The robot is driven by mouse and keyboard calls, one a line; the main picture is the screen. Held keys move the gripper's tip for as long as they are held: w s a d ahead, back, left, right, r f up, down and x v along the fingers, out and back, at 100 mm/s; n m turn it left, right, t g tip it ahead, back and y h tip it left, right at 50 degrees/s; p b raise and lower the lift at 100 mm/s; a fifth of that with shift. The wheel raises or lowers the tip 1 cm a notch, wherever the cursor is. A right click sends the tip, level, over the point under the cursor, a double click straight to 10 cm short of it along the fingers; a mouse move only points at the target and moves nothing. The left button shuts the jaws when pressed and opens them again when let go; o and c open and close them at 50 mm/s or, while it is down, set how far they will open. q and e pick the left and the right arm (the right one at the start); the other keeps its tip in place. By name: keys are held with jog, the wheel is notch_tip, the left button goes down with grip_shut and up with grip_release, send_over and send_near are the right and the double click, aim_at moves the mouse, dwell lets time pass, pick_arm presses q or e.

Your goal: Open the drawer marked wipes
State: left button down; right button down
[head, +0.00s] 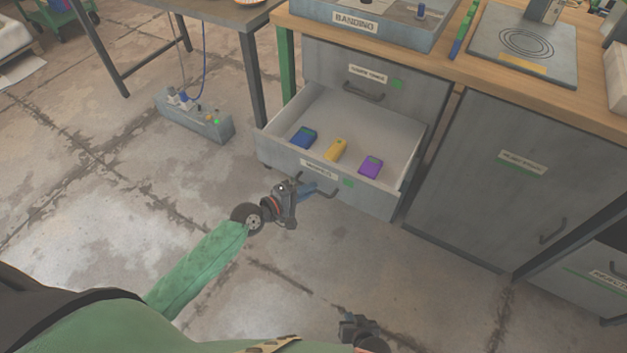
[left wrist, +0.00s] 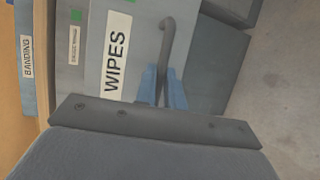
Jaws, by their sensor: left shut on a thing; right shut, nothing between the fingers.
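The drawer marked wipes (head: 385,197) is pulled out below a shut upper drawer. Its WIPES label (left wrist: 116,55) reads clearly in the left wrist view. Inside lie a blue item (head: 303,138), a yellow item (head: 336,149) and a purple item (head: 371,167). My left gripper (head: 318,188) is at the drawer front, shut on the dark bar handle (head: 328,195). In the left wrist view its blue fingers (left wrist: 161,88) close around the lower part of the handle (left wrist: 164,40). My right gripper (head: 358,328) is shut and empty, low over the floor, away from the drawer.
The upper drawer (head: 420,95) is shut. A grey cabinet door (head: 500,190) is to the right, with another labelled front (head: 595,270) beyond it. A power box (head: 195,115) with cables sits on the floor at left. The floor before the drawer is clear.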

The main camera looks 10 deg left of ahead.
pick_arm(q)
jog(key=shift+s, duration=0.25)
jog(key=c, duration=1.5)
grip_release()
jog(key=shift+a, duration=0.15)
jog(key=v, duration=0.7)
jog(key=shift+s+a+b, duration=0.15)
jog(key=shift+s+b, duration=0.15)
jog(key=shift+b, duration=0.05)
